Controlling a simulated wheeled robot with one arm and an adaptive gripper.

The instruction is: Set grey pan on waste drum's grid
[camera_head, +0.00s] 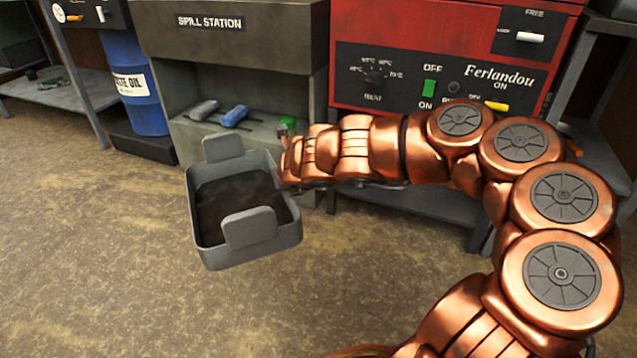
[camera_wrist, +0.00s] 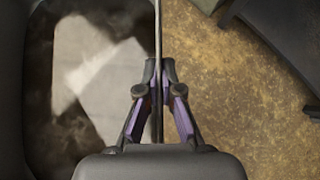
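The grey pan (camera_head: 249,260) is held in the air, roughly level, in the middle left of the head view. It has two upright tabs and dark contents. My gripper (camera_head: 283,168) is at its right side. In the wrist view my gripper's fingers (camera_wrist: 159,75) close on the pan's thin wall (camera_wrist: 157,25), one on each side. The pan's inside, with pale reflections on the dark contents, lies to the left there. The blue waste oil drum (camera_head: 132,80) stands at the back left, apart from the pan. Its grid cannot be made out.
The drum stands on a dark base (camera_head: 143,143). The grey spill station (camera_head: 232,60) stands behind the pan, with several coloured items on its shelf. A red Ferlandou machine (camera_head: 440,80) is to its right. The floor (camera_head: 90,260) at the left front is clear.

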